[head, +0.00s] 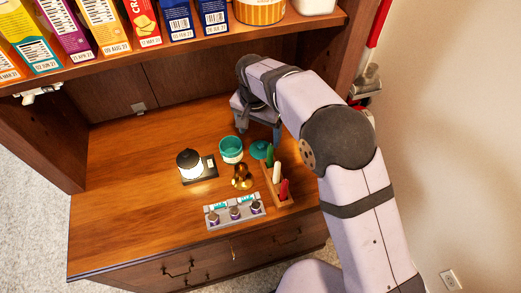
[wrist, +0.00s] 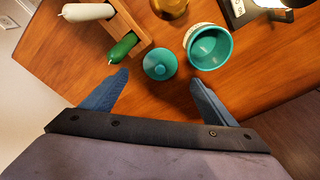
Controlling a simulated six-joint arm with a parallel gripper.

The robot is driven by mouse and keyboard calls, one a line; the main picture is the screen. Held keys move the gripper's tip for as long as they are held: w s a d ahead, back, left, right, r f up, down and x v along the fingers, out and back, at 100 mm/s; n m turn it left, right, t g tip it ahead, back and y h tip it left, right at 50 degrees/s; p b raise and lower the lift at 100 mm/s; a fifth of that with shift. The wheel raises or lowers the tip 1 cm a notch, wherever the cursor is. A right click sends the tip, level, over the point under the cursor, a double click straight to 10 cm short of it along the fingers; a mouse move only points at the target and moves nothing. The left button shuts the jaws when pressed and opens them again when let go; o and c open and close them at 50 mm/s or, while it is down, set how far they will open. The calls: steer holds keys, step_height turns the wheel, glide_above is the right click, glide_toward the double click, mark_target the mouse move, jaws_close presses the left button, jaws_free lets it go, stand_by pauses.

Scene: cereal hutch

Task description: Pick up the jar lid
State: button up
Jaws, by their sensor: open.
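The jar lid (wrist: 160,64) is a round teal disc with a small knob, lying on the wooden surface. In the head view the lid (head: 259,150) sits just right of the open jar. The jar (wrist: 209,46) is teal inside with a pale outside; it also shows in the head view (head: 231,150). My gripper (wrist: 158,82) is open and empty, its blue fingers spread on either side of the lid's near side, the lid lying a little beyond the fingertips. In the head view my gripper (head: 259,130) is behind the lid, partly hidden by my arm.
A wooden holder (head: 278,186) with green, white and red-handled items stands close to the lid. A brass object (head: 241,177), a lit lamp (head: 189,163) and a tray of small jars (head: 209,223) are nearby. A shelf of boxes (head: 150,48) hangs above. The left counter is clear.

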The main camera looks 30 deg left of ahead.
mark_target(260, 145)
steer(key=shift+s+a, duration=0.1)
steer(key=shift+a, duration=0.1)
steer(key=shift+w+d+f+p, duration=0.15)
steer(key=shift+f+p, duration=0.25)
steer(key=shift+f, duration=0.85)
steer(key=shift+w+a+f+p, duration=0.15)
steer(key=shift+f+p, duration=0.3)
steer(key=shift+f, duration=0.75)
steer(key=shift+w+d+f+p, duration=0.15)
steer(key=shift+w+f+p, duration=0.2)
steer(key=shift+f, duration=0.9)
steer(key=shift+s, duration=0.1)
steer(key=c, duration=1.1)
